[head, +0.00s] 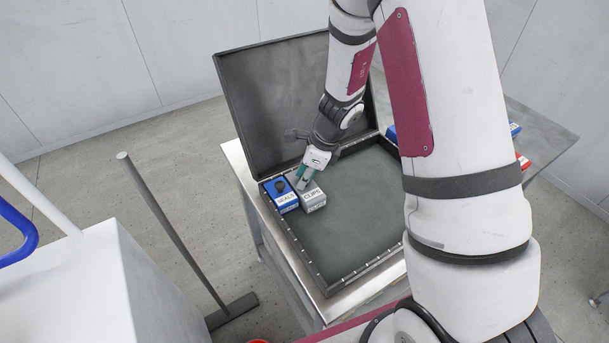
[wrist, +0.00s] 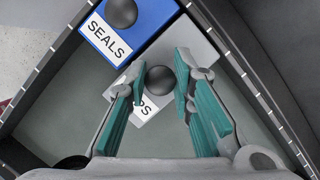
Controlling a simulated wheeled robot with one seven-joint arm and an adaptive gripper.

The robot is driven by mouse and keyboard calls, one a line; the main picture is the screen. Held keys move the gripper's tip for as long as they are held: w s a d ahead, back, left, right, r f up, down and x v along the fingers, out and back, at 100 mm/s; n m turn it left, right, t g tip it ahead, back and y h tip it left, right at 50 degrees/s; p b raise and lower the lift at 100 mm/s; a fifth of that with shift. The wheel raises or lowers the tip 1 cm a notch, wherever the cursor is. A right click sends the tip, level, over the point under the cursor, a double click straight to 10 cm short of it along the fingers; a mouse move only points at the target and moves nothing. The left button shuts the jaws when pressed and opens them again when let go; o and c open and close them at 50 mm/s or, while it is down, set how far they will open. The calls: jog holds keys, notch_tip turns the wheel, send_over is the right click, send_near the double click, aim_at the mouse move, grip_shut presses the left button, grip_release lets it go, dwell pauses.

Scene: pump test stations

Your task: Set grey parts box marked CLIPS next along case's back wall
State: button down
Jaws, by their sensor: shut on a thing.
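The grey parts box marked CLIPS (head: 313,198) is inside the open case (head: 316,279), close to the right of the blue box marked SEALS (head: 280,194). In the wrist view the grey box (wrist: 197,48) lies beside the blue box (wrist: 112,38), with a narrow strip between it and the case wall on the right. My gripper (head: 303,180) is above the grey box. In the wrist view its green-padded fingers (wrist: 160,70) are shut on the box's dark round knob and partly cover the label. I cannot tell whether the grey box touches the case floor.
The raised lid (head: 280,100) stands behind the case. The rest of the case floor (head: 355,215) is clear. Blue and red items (head: 522,161) show behind my arm at the right. A broom (head: 180,235) stands on the floor left of the bench.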

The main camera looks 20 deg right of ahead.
aim_at(318, 188)
dwell(0.4)
jog(key=c, duration=1.3)
grip_release()
jog(key=v, duration=1.2)
